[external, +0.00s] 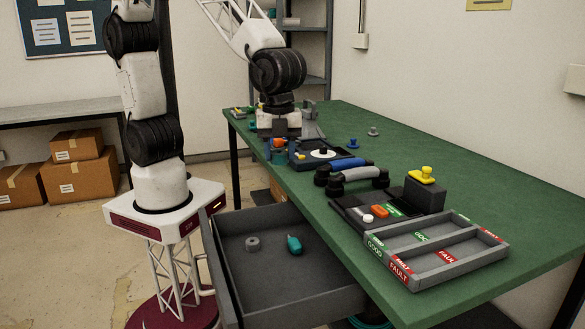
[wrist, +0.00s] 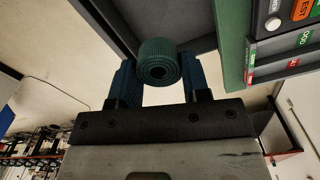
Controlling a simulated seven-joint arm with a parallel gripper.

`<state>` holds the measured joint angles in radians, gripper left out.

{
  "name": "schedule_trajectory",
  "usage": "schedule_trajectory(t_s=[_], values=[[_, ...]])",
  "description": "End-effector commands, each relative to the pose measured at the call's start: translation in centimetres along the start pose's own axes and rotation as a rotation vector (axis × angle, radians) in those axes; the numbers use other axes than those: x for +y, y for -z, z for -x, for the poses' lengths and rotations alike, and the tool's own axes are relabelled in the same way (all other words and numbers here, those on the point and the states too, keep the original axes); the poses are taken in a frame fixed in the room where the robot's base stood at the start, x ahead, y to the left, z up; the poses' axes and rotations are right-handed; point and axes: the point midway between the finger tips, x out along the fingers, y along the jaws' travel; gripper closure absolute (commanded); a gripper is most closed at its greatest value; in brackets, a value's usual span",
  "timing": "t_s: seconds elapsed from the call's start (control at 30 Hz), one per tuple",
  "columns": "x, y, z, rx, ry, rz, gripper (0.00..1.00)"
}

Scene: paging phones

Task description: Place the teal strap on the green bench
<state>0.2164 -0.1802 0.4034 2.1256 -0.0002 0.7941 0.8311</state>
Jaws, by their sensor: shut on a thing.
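The teal strap is a ribbed roll with a spiral end. It sits between the blue fingers of my gripper (wrist: 158,82) in the wrist view, where the strap (wrist: 158,62) shows clearly. My gripper is shut on it. In the external view my gripper (external: 280,150) hangs beside the near left edge of the green bench (external: 480,170), with the strap (external: 278,157) small and low between the fingers. The strap looks held up, apart from the bench top; its exact height is hard to tell.
An open grey drawer (external: 265,280) below the bench edge holds a grey roll (external: 252,243) and a teal item (external: 294,243). The bench carries a handset (external: 352,170), a button panel (external: 350,212) and a divided labelled tray (external: 440,252). The bench's right side has bare room.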

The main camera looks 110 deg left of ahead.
Motion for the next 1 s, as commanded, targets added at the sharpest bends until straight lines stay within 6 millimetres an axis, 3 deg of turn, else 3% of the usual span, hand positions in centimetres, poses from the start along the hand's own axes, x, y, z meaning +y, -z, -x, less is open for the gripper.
schedule_trajectory(t_s=[0.5,1.0], values=[[-12.2,2.9,1.4,0.001,0.001,0.002,0.79],[-24.6,3.5,1.8,0.001,0.001,0.002,0.79]])
